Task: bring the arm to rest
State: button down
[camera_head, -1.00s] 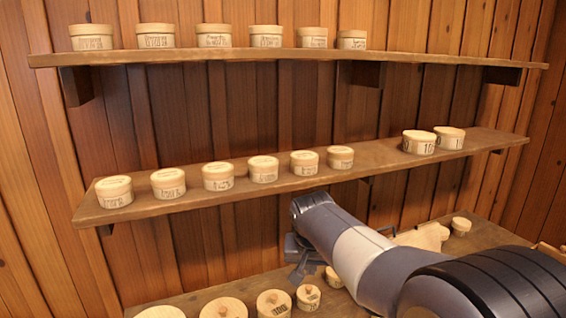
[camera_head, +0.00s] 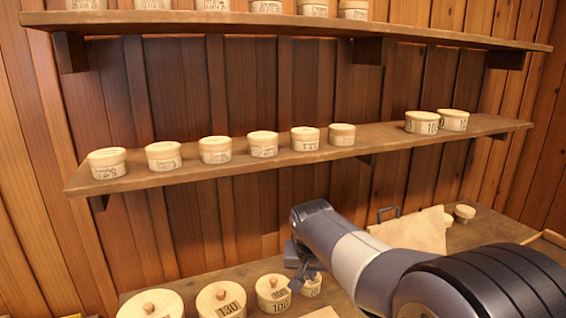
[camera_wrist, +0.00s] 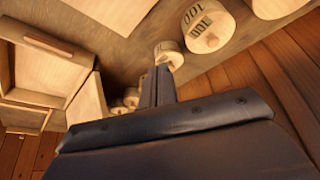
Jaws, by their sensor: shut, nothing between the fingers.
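My arm reaches in from the lower right in the head view, and my gripper (camera_head: 303,268) hangs at its end, low over the back of the counter. In the wrist view my gripper (camera_wrist: 158,85) shows from behind with its fingers together and nothing between them. A small round wooden box (camera_head: 311,286) is just below and behind it in the head view, partly hidden. I cannot tell from the frames whether the fingertips touch it.
Lidded round boxes marked with numbers stand on the counter, such as one marked 130 (camera_head: 221,299). The middle shelf (camera_head: 370,143) and upper shelf (camera_head: 400,30) hold rows of small boxes.

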jog(key=shift+r, duration=0.1)
notch_tip(320, 180, up, 8)
jog(key=r+p, duration=0.1)
jog(key=p, duration=0.6)
notch_tip(320, 180, down, 9)
jog(key=b, duration=0.7)
jog(key=w+a+p, duration=0.3)
jog(key=w, duration=0.5)
jog(key=shift+w+a+p, duration=0.15)
jog(key=shift+a+p, duration=0.15)
jog(key=shift+p, duration=0.1)
jog(key=shift+f, duration=0.2)
